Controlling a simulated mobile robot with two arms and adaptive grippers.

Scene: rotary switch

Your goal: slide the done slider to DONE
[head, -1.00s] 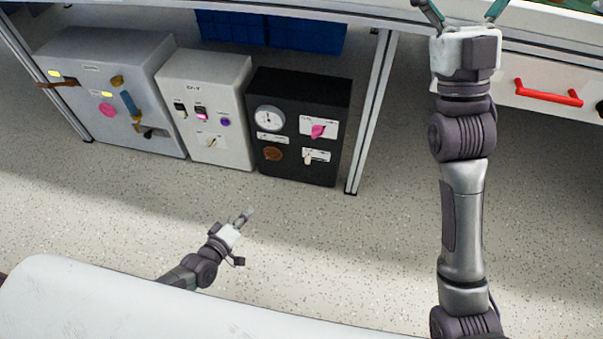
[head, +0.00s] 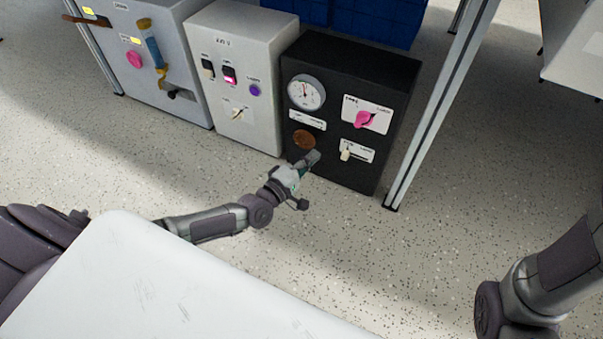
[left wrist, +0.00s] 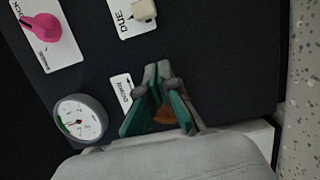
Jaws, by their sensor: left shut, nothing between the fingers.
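The done slider has a small cream knob (head: 346,155) on a white plate (head: 363,152) low on the front of the black box (head: 350,62). The knob sits toward the left end of its plate. In the left wrist view the knob (left wrist: 143,10) is at the top edge, beside the word DUE. My left gripper (head: 312,158) is shut and empty, just left of the slider and close to the box front. In the left wrist view its fingertips (left wrist: 158,72) are together, apart from the knob. My right gripper is out of view.
The black box also carries a gauge (head: 306,93), a pink knob (head: 364,119) and a brown knob (head: 304,139), partly behind my fingers in the left wrist view. A white box (head: 243,60) and a grey box stand left. A table leg (head: 440,110) stands right.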

